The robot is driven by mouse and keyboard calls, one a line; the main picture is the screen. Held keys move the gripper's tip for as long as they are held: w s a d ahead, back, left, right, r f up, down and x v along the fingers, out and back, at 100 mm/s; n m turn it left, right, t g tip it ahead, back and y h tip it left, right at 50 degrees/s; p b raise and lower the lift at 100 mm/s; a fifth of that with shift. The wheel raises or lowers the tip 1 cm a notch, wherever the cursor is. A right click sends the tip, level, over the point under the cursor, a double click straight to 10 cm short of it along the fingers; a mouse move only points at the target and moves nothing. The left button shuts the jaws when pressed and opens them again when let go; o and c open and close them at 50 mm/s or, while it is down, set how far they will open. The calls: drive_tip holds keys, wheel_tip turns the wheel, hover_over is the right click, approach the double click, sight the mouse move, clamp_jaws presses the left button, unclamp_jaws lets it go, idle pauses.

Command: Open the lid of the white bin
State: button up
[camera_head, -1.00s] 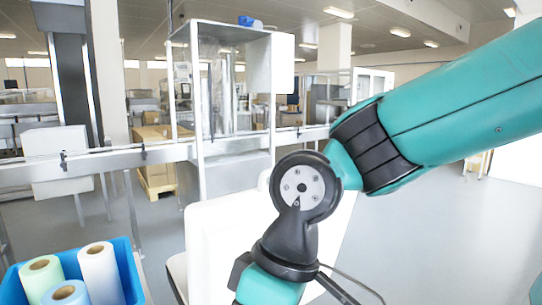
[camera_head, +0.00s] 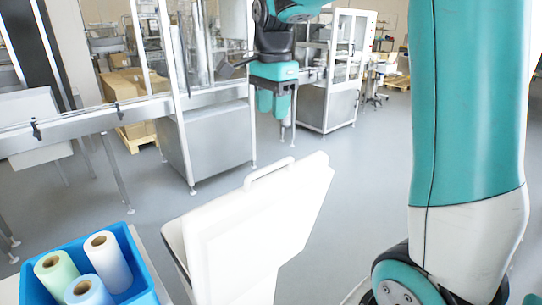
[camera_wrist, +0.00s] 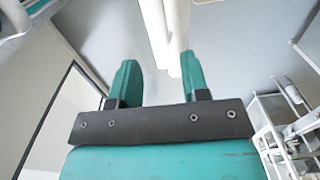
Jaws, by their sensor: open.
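The white bin (camera_head: 174,241) is at the bottom centre of the head view, and its lower part is cut off by the frame. Its white lid (camera_head: 255,232) appears raised, standing up and leaning right, with a bar handle (camera_head: 268,172) on its top edge. My gripper (camera_head: 274,104) is farther up in the head view, above and apart from the lid, with its fingers pointing down. In the wrist view my gripper (camera_wrist: 158,78) has its two teal fingers spread. A white bar-like part (camera_wrist: 163,30) shows beyond and between them; I cannot tell which part of the bin it is.
A blue crate (camera_head: 142,262) with paper rolls (camera_head: 108,262) stands left of the bin. A metal conveyor (camera_head: 95,122) and a steel cabinet (camera_head: 215,140) are behind. A glass-sided machine (camera_head: 330,95) stands back right. Grey floor (camera_head: 350,165) is free right of the lid.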

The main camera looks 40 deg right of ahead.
wheel_tip(320, 180, down, 14)
drive_tip(key=p, duration=0.2)
drive_tip(key=shift+w+p, duration=0.15)
drive_tip(key=shift+p, duration=0.15)
drive_tip(key=shift+c, duration=0.3)
clamp_jaws()
